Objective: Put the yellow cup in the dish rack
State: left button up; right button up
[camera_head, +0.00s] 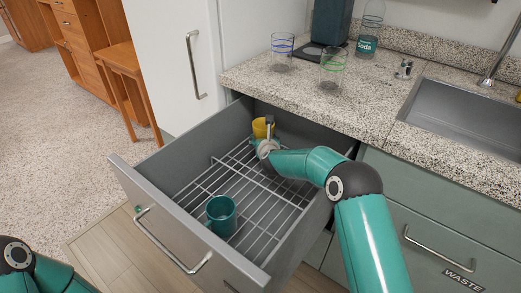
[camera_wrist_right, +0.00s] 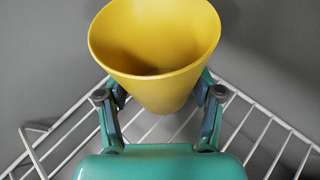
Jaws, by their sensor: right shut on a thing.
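The yellow cup (camera_head: 262,128) is at the back of the open drawer, over the wire dish rack (camera_head: 262,213). In the right wrist view the yellow cup (camera_wrist_right: 155,45) is upright, with its open mouth toward the camera. My right gripper (camera_head: 267,140) is shut on it; in the wrist view its fingers (camera_wrist_right: 160,105) hold the cup from both sides. Wires of the rack (camera_wrist_right: 268,125) show below the cup. I cannot tell whether the cup's base touches them. My left gripper is out of view; only part of my left arm shows at the lower left.
A teal cup (camera_head: 221,214) stands in the front of the rack. The drawer's front (camera_head: 180,225) and side walls surround the rack. The counter (camera_head: 330,98) above holds two glasses (camera_head: 282,50) (camera_head: 332,68) and a soda bottle (camera_head: 368,40). A sink (camera_head: 465,115) is at the right.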

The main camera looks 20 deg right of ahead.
jog(key=shift+f, duration=2.25)
jog(key=shift+b, duration=0.3)
jog(key=shift+f, duration=0.15)
jog(key=o, duration=1.3)
jog(key=shift+c, duration=0.2)
jog(key=shift+s+r, duration=0.1)
jog(key=shift+r, duration=0.15)
jog(key=shift+v, duration=3.7)
